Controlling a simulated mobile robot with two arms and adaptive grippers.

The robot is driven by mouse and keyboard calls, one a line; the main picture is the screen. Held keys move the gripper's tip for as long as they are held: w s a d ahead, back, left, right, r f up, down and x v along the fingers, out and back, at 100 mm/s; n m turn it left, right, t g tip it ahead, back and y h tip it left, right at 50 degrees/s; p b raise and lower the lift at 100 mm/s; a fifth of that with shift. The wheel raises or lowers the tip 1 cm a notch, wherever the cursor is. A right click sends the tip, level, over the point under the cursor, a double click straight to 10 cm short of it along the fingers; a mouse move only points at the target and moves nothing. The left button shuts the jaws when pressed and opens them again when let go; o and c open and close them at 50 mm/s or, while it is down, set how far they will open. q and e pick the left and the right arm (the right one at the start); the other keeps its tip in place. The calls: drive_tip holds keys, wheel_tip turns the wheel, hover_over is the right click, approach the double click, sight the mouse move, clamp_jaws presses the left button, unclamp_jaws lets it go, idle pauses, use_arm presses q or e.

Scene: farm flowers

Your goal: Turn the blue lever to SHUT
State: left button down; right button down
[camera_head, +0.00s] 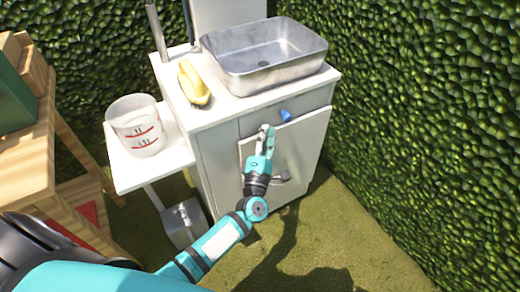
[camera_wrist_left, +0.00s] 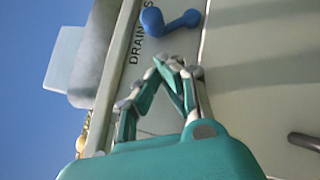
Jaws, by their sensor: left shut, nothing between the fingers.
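The blue lever (camera_head: 285,115) sits on the upper front face of the white sink cabinet (camera_head: 220,160), below the metal basin. In the left wrist view the lever (camera_wrist_left: 168,22) shows a round knob end and an arm reaching right, with the letters "DRAIN" printed beside it. My left gripper (camera_head: 266,130) is shut and empty, just left of and below the lever. In the left wrist view its fingertips (camera_wrist_left: 172,62) meet a short way below the lever, with a small gap showing. The word SHUT is not readable. My right gripper is not in view.
A metal basin (camera_head: 265,55) and a yellow item (camera_head: 193,83) rest on the cabinet. A measuring bucket (camera_head: 135,125) stands on the white side shelf (camera_head: 125,178). A grey door handle (camera_head: 281,178) sticks out below. A hedge (camera_head: 430,120) closes the right side.

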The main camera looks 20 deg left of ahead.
sight(288, 118)
use_arm(q)
drive_tip(key=shift+w+d+r, duration=0.3)
drive_tip(key=shift+w+d, duration=0.1)
drive_tip(key=shift+w, duration=0.1)
drive_tip(key=shift+w+d+r, duration=0.25)
drive_tip(key=shift+w+d, duration=0.15)
drive_tip(key=shift+w, duration=0.1)
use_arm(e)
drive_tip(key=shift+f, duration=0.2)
use_arm(q)
drive_tip(key=shift+r, duration=0.1)
